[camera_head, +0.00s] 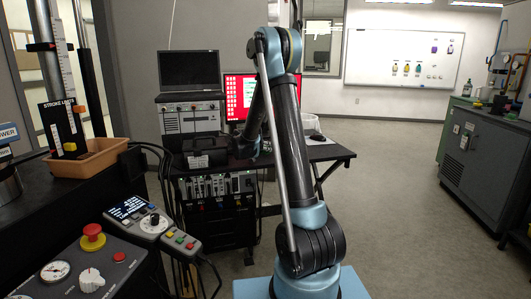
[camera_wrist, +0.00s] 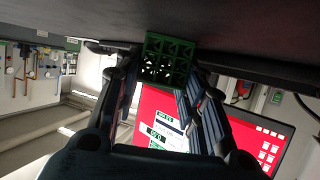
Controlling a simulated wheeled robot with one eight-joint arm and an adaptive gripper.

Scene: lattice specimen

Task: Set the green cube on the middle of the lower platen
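The green cube (camera_wrist: 168,58) is an open lattice block. In the wrist view it shows at the top middle, up against a dark flat surface. The fingers of my gripper (camera_wrist: 163,84) reach toward it from both sides, one left and one right, with a wide gap between them. The cube shows at the far end of this gap, close to both fingertips. I cannot tell whether the fingers touch it. In the head view my arm hides my gripper and the cube. The lower platen cannot be made out in either view.
A red-screened monitor (camera_head: 239,86) and a laptop (camera_head: 189,68) stand at the black bench (camera_head: 334,153). At left are an orange tray (camera_head: 90,158), a control box with a red button (camera_head: 93,236) and a small pendant (camera_head: 152,224).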

